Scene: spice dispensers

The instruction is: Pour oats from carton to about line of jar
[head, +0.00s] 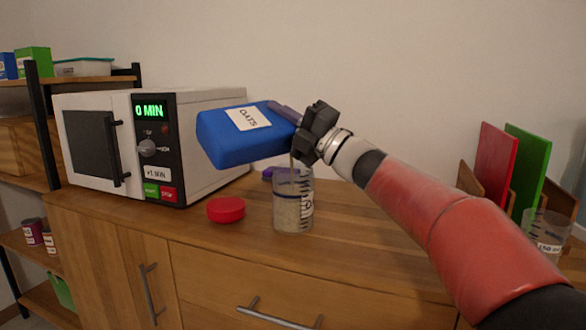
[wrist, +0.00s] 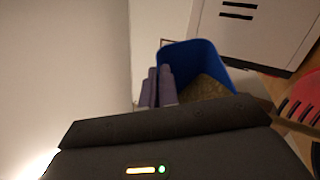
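The blue oats carton (head: 230,140), with a white OATS label, is tipped well over on its side above the counter. My gripper (head: 285,112) is shut on it, with purple fingers against the carton near its end by the jar. The clear jar (head: 293,215) stands upright on the counter below my gripper. Beige oats fill much of its lower part, and a thin pale stream shows above its mouth. Dark marks cross the jar; the exact oats level against the line is hard to tell. In the wrist view the carton (wrist: 190,58) is open with oats inside, beside my fingers (wrist: 158,88).
A red lid (head: 226,210) lies left of the jar, and a purple object (head: 268,173) lies behind it. A microwave (head: 205,130) stands at left. Red and green boards (head: 528,160) and a clear measuring cup (head: 547,232) stand at right.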

